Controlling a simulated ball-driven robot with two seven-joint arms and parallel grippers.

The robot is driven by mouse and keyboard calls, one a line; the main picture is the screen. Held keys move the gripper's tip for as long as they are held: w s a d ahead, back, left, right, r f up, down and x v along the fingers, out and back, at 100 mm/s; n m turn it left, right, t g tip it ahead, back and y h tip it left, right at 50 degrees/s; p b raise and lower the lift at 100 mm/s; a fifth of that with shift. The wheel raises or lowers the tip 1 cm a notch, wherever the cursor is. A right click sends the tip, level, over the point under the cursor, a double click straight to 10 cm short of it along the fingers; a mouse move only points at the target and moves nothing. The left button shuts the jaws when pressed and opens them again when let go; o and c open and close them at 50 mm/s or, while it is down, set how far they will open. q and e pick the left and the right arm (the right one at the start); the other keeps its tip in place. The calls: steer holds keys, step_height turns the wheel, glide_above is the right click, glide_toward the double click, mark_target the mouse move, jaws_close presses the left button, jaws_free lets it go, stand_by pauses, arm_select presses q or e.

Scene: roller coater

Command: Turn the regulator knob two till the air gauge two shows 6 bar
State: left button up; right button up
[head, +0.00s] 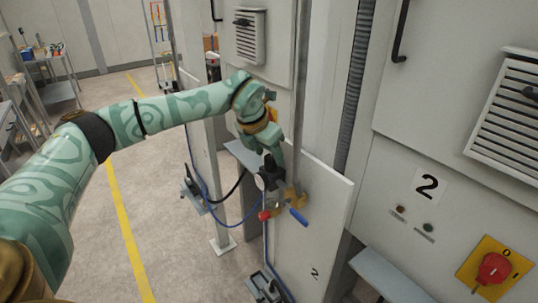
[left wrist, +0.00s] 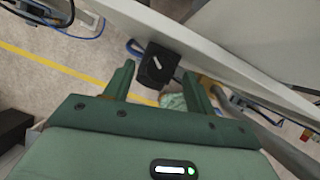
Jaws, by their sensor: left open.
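The regulator knob two (left wrist: 155,64) is black with a white mark on its end. In the left wrist view it lies between and slightly beyond the fingertips of my left gripper (left wrist: 160,76), with a gap on each side. My left gripper is open. In the head view my left gripper (head: 270,154) is at the regulator on the panel marked 2 and mostly covers the knob. My right gripper is out of view.
A red valve handle (head: 264,215) and a blue lever (head: 298,216) sit below the regulator, with brass fittings and blue hoses close by. The white panel (head: 325,215) stands to the right. A red rotary switch (head: 493,268) is far right. The floor at left is open.

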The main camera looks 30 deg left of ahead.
arm_select(q)
steer(key=shift+w+f, duration=0.2)
steer(key=shift+f, duration=0.45)
steer(key=c, duration=1)
steer(key=shift+o, duration=0.2)
steer(key=shift+r, duration=0.1)
